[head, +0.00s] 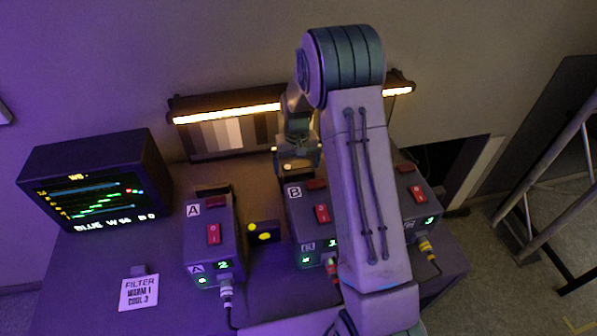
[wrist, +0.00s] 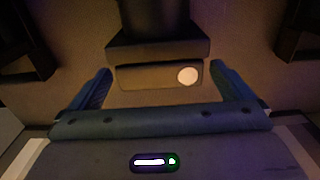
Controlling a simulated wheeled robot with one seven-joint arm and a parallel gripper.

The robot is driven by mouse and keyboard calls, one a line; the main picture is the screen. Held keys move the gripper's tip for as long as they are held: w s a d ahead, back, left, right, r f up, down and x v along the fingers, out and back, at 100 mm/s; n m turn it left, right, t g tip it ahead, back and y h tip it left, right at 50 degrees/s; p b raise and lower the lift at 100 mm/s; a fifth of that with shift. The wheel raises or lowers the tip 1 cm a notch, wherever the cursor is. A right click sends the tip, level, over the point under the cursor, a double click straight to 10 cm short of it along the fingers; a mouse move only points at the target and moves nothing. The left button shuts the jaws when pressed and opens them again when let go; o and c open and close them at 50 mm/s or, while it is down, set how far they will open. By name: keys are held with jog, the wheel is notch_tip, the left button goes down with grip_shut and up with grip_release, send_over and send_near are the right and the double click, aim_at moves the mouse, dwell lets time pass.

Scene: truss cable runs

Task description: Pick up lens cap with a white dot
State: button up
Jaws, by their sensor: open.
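In the wrist view a dark block-like cap with one round white dot (wrist: 145,77) lies between the two blue fingers of my gripper (wrist: 160,90). The dot is on the right part of its face. The fingers are apart, one on each side, with a gap showing; I cannot tell the height difference. In the head view my gripper (head: 298,158) points down behind box B, and the cap is hard to make out beneath it. Another dark piece with yellow dots (head: 262,231) lies between boxes A and B.
Box A (head: 228,245), box B (head: 295,217) and a third box (head: 424,205) carry red switches and cables. A monitor (head: 95,180) stands at left, with a filter note (head: 139,293) in front. A lit bar (head: 225,112) and grey chart (head: 228,135) are at the back.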

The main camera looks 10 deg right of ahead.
jog(key=shift+f, duration=1.15)
jog(key=c, duration=1)
